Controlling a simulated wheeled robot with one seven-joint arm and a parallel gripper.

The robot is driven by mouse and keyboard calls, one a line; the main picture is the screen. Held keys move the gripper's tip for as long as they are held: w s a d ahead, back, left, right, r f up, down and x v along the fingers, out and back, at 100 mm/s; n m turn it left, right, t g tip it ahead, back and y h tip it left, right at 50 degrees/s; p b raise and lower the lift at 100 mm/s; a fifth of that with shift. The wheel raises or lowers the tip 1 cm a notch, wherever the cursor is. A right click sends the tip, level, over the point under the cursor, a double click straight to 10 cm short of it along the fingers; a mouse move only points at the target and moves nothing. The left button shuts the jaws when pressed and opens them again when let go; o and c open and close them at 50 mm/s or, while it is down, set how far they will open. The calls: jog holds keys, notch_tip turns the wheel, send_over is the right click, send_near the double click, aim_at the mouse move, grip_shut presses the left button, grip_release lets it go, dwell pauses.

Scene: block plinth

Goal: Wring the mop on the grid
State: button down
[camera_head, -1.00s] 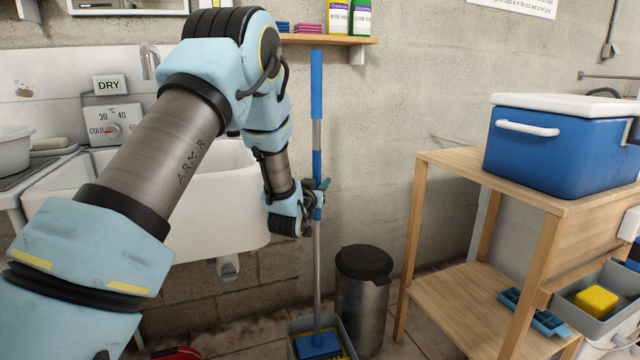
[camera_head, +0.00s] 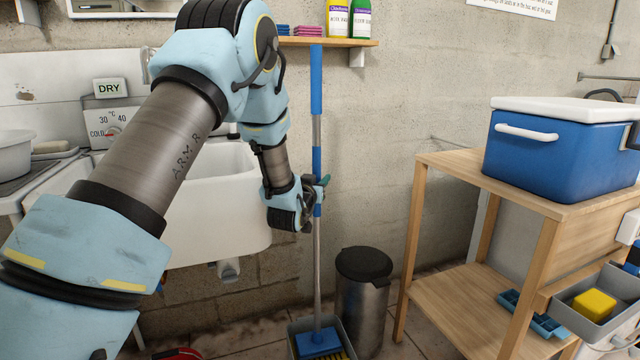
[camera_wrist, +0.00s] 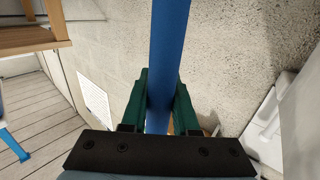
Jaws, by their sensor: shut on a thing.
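The mop (camera_head: 316,95) stands nearly upright, with a blue and grey pole and a blue head (camera_head: 318,343) low in the bucket. The head rests at the yellow grid (camera_head: 341,355) in the grey bucket (camera_head: 293,328); whether it presses on the grid I cannot tell. My gripper (camera_head: 320,190) is shut on a blue section of the pole at about mid-height. In the wrist view its green fingers (camera_wrist: 160,102) sit on both sides of the blue pole (camera_wrist: 169,45). The bucket's lower part is cut off by the picture's edge.
A dark lidded bin (camera_head: 363,290) stands just right of the bucket. A white sink (camera_head: 215,205) is at the left. A wooden shelf unit (camera_head: 460,315) with a blue cooler (camera_head: 560,150) is at the right. A wall shelf (camera_head: 330,42) with bottles is behind the pole top.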

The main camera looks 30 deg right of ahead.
aim_at(320, 148)
jog(key=shift+r+p, duration=1.75)
jog(key=shift+r, duration=2.65)
